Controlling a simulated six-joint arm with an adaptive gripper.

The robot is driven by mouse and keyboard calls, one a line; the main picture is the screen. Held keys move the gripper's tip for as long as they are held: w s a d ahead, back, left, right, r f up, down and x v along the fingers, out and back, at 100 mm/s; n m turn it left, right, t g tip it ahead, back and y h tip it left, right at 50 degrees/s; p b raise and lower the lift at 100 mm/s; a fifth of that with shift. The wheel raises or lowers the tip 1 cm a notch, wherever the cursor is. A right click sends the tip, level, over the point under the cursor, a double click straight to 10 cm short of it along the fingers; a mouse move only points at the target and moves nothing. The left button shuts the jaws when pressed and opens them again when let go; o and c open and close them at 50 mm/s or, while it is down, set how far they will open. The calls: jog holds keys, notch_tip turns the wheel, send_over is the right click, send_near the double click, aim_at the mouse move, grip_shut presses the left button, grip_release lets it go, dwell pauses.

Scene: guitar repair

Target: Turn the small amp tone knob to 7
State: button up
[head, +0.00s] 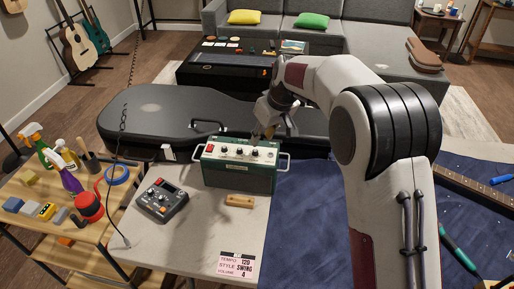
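The small green amp (238,178) stands on the pale worktop with a light control panel on top. Several dark knobs (239,151) sit in a row on that panel, with a red part at its left end. The knob labels and pointer settings are too small to read. My gripper (267,133) is above the back right part of the panel, pointing down near the right-hand knobs. I cannot tell whether it touches a knob. Its fingers are small and partly hidden, so their opening is unclear.
A black guitar case (165,113) lies behind the amp. A blue mat (305,215) lies to the right.

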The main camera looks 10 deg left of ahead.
aim_at(256, 151)
jog(key=shift+f, duration=0.15)
jog(key=shift+x, duration=3.75)
grip_shut()
